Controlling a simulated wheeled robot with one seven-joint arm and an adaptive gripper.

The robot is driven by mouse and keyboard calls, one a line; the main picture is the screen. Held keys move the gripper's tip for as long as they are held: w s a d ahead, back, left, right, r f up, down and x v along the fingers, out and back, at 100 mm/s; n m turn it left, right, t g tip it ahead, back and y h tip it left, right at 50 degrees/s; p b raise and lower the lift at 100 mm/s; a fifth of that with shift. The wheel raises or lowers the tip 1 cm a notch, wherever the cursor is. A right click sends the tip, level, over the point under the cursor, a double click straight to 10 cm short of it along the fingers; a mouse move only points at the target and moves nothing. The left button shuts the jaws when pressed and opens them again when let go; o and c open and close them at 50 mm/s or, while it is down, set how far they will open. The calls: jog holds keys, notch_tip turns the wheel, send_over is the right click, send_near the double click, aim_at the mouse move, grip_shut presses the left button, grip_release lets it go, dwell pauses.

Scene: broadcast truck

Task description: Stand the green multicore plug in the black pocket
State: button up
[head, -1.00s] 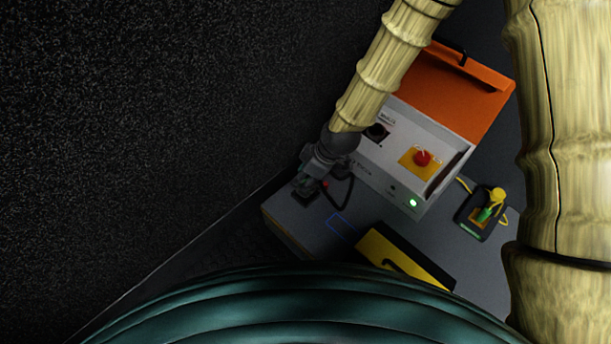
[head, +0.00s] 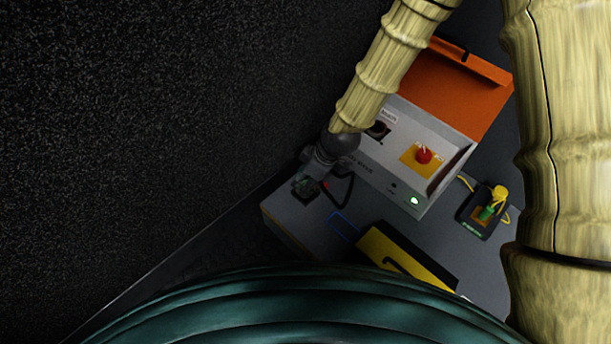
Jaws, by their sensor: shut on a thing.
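My gripper (head: 308,180) is at the left end of the grey bench top, pointing down, with its fingers closed together. A small dim green thing shows at its fingertips, likely the green multicore plug (head: 301,181); the fingers and shadow hide most of it. A small dark square piece (head: 306,192), likely the black pocket, is right under or around it. I cannot tell whether the plug is inside it or just above. Another green piece with a yellow top (head: 487,212) stands in a black holder (head: 470,224) at the right.
A white case (head: 435,150) with an open orange lid (head: 470,95), a red knob (head: 424,155) and a green light stands behind. A black cable or handle (head: 344,192) curves beside my gripper. A blue outline (head: 344,228) and a yellow-black box (head: 400,254) are nearer.

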jog(key=shift+f, duration=0.3)
jog(key=o, duration=1)
jog(key=shift+v, duration=6)
